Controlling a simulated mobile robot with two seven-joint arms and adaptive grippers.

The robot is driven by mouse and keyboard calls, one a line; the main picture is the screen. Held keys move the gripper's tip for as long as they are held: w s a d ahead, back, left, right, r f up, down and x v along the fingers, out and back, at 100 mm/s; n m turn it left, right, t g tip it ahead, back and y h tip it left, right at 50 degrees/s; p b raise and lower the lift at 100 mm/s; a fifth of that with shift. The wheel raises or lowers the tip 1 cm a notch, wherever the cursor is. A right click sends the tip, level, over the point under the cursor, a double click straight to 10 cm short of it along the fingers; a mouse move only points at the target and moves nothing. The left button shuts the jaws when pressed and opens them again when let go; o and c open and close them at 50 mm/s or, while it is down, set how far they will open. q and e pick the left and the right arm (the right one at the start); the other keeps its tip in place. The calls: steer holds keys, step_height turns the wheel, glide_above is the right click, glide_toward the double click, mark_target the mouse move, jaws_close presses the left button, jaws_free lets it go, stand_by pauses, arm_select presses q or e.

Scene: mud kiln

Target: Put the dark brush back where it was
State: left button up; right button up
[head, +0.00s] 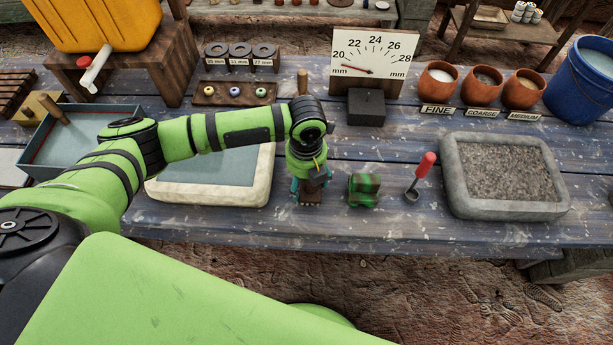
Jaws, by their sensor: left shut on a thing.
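My left gripper (311,191) points down at the front of the blue plank table, between the pale-rimmed tray and a green and black block. It is shut on a dark brown thing (312,196), which looks like the dark brush. The gripper and wrist hide most of it, and I cannot tell whether it touches the table. My right gripper is not in view.
The pale-rimmed tray (262,178) lies left of the gripper, and the green and black block (364,190) close on its right. A red-handled scoop (420,176), a grey gravel tray (555,210) and a dial gauge (374,58) stand farther right or behind.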

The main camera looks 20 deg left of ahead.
arm_select(q)
steer(key=o, duration=1)
steer(key=shift+f, duration=0.1)
step_height(320, 180, up, 12)
steer(key=shift+r+b, duration=0.15)
steer(key=shift+b, duration=0.8)
